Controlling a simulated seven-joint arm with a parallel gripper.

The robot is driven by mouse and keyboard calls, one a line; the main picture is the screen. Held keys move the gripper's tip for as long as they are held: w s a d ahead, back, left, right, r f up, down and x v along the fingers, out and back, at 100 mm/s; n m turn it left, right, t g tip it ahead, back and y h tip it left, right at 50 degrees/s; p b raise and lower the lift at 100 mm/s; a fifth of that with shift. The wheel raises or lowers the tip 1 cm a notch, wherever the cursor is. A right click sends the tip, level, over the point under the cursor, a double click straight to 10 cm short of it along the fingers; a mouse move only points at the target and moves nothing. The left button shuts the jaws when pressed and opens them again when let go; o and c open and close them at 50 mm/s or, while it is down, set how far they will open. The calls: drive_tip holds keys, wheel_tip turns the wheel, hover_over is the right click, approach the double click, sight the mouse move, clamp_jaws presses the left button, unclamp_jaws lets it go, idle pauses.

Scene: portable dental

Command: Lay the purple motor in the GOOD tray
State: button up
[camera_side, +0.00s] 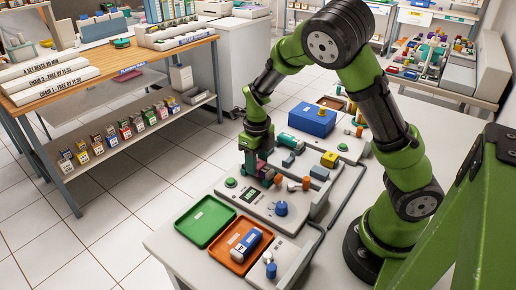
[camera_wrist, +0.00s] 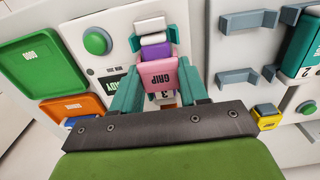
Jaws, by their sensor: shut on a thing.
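My gripper (camera_side: 256,166) points down over the grey test unit, its teal fingers also showing in the wrist view (camera_wrist: 158,80). It is shut on the purple motor (camera_wrist: 156,52), whose pink part marked GRIP (camera_wrist: 160,75) sits between the fingers. A white end of the motor sticks out beyond them. In the side view the motor is mostly hidden by the fingers, and I cannot tell whether it still touches the unit. The green GOOD tray (camera_side: 192,232) lies empty to the left, also at the upper left of the wrist view (camera_wrist: 28,77).
An orange tray (camera_side: 221,262) beside the green one holds a blue and white motor (camera_side: 246,245). The unit has a green button (camera_side: 231,183) and a blue knob (camera_side: 281,208). A blue box (camera_side: 312,120) and grey brackets (camera_wrist: 240,78) stand nearby.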

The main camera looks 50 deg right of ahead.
clamp_jaws()
drive_tip(key=shift+r, duration=0.15)
drive_tip(key=shift+r, duration=3.65)
